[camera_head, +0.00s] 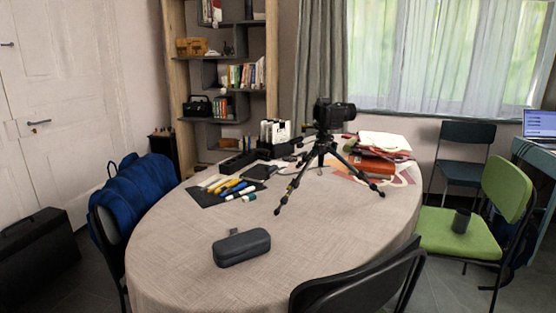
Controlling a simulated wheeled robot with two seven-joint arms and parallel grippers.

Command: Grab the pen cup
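A small dark cylindrical cup (461,220) stands upright on the green seat of a chair at the right. It looks like the pen cup, but I see no pens in it and its inside is too small to make out. Neither of my grippers shows in the head view, so nothing is seen touching the cup.
The cup's green chair (440,240) stands right of the round cloth-covered table (180,265). On the table are a camera tripod (322,150), a grey case (241,247), markers (232,188) and books (372,165). A black chair (360,283) is in front.

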